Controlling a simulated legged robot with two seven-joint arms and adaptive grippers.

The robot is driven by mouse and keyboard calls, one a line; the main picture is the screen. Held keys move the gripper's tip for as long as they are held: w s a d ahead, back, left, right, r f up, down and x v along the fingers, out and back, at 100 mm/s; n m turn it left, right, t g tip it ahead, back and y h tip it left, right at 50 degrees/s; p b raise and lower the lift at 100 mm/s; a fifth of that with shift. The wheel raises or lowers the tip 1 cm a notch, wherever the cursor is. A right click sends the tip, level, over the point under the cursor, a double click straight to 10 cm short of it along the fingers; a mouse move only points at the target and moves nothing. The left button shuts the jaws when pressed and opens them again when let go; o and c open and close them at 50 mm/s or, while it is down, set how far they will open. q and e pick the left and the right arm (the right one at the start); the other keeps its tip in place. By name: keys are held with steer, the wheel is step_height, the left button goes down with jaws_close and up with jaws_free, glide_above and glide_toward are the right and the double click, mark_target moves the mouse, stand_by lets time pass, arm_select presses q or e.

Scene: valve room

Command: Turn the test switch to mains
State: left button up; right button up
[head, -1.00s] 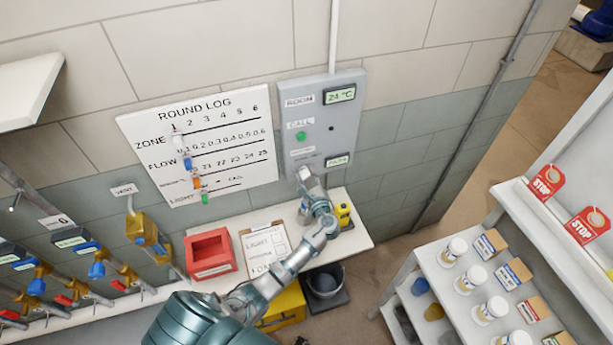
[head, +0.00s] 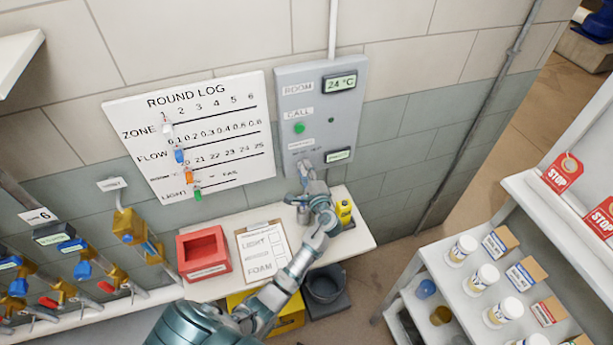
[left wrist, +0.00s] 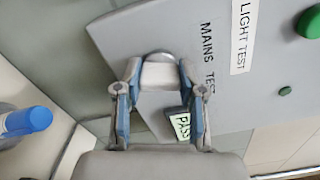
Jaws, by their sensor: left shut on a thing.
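The test switch (left wrist: 158,57) is on the lower part of the grey wall panel (left wrist: 150,25), under a LIGHT TEST label (left wrist: 242,35). The words MAINS (left wrist: 207,41) and TEST (left wrist: 210,84) stand beside it. My left gripper (left wrist: 160,76) is shut on the switch's pale knob, one finger on each side. In the head view my left gripper (head: 306,172) reaches the panel's lower edge. Its fingers partly cover the switch, so I cannot tell which word it points to. A small display (left wrist: 181,126) beside the fingers reads PASS. My right gripper is not in view.
The panel also carries a green call button (head: 299,128) and a 24 °C display (head: 340,83). The round log board (head: 225,150) hangs to its left. Below are a red tray (head: 180,258), a clipboard (head: 262,262) and a yellow object (head: 344,210). A shelf unit stands right.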

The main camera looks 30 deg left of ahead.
arm_select(q)
steer(key=shift+n+b, duration=1.45)
steer(key=shift+n, duration=0.45)
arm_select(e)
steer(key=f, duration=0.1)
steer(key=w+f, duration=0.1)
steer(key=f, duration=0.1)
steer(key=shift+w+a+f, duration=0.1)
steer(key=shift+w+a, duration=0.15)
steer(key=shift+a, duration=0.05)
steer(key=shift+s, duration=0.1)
arm_select(q)
steer(key=o, duration=1.1)
steer(key=shift+a, duration=0.1)
steer(key=shift+o, duration=0.2)
steer(key=shift+a+f, duration=0.1)
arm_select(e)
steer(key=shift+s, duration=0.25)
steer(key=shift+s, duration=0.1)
